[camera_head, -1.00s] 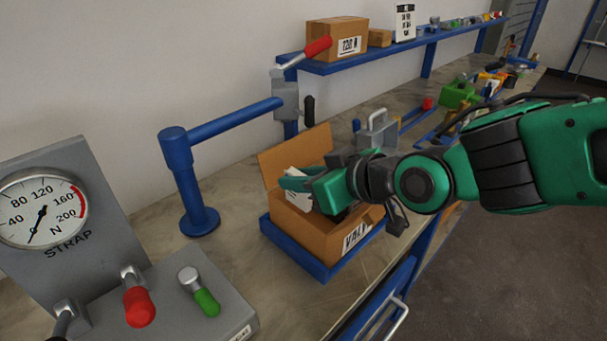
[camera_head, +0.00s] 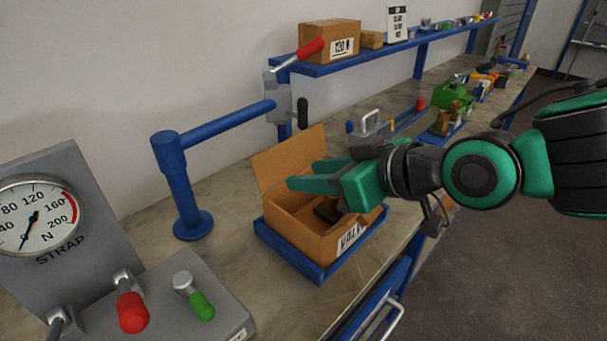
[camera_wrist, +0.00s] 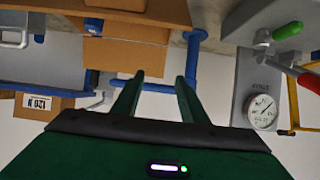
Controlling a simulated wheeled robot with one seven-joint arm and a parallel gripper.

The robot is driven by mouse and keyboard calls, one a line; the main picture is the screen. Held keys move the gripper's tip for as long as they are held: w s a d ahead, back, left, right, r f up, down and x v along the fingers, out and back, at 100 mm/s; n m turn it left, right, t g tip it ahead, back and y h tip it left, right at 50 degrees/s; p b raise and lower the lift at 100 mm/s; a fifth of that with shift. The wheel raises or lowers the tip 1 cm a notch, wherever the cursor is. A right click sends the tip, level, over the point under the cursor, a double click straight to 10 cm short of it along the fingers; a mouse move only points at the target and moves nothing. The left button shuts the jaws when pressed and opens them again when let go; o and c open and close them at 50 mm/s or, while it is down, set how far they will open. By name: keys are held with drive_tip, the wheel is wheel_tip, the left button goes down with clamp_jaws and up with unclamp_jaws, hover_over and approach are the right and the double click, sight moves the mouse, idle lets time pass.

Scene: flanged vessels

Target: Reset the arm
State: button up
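A dark object (camera_head: 327,209) shows inside the box, partly hidden by the gripper. My arm reaches in from the right.
A grey panel with a STRAP gauge (camera_head: 38,215), a red-handled lever (camera_head: 132,312) and a green-handled lever (camera_head: 201,304) stands at the left. A shelf (camera_head: 385,52) carries another cardboard box (camera_head: 329,40).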

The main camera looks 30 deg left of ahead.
drive_tip(key=v, duration=0.6)
drive_tip(key=w+d+f+m+t+h, duration=0.1)
drive_tip(key=w+d+f+m+h, duration=0.25)
drive_tip(key=d, duration=0.75)
drive_tip(key=w+d+f+m+h, duration=0.2)
drive_tip(key=w+d+f+m, duration=0.15)
drive_tip(key=d, duration=0.65)
drive_tip(key=w+d+f+m+t+h, duration=0.1)
drive_tip(key=w+d+f+m+h, duration=0.25)
drive_tip(key=d, duration=0.75)
drive_tip(key=s+d+f+m+g+h, duration=0.1)
drive_tip(key=s+d+m, duration=0.15)
drive_tip(key=d, duration=0.45)
drive_tip(key=s+d+f+m+g+h, duration=0.1)
drive_tip(key=s+d+f+m, duration=0.1)
drive_tip(key=s+d, duration=0.35)
drive_tip(key=s+d+f+m+g, duration=0.1)
drive_tip(key=s+d+m+g, duration=0.2)
drive_tip(key=s+d+m, duration=0.3)
drive_tip(key=s+d, duration=0.4)
drive_tip(key=s, duration=0.1)
drive_tip(key=shift+d+f+g+h, duration=0.3)
drive_tip(key=shift+w, duration=0.1)
drive_tip(key=shift+w+f, duration=0.25)
drive_tip(key=shift+w, duration=0.35)
